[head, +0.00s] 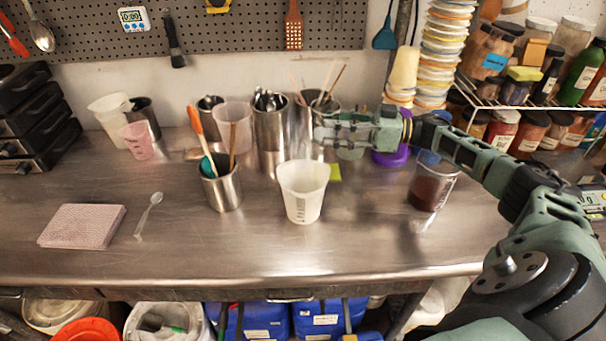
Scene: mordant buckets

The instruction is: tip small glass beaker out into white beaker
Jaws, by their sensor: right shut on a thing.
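The white beaker (303,194) stands upright near the middle of the steel bench, with grey markings on its side. My right gripper (333,134) is above and behind it, slightly to the right, reaching in from the right. It is shut on what looks like the small glass beaker; this is clear and mostly hidden by the fingers, so its tilt and contents cannot be told. My left gripper is out of view.
A clear beaker with dark red-brown liquid (433,185) stands to the right. A steel cup with tools (222,188) is left of the white beaker. Steel canisters (271,130) stand behind. A spoon (150,214) and cloth stack (82,225) lie left. The front middle is clear.

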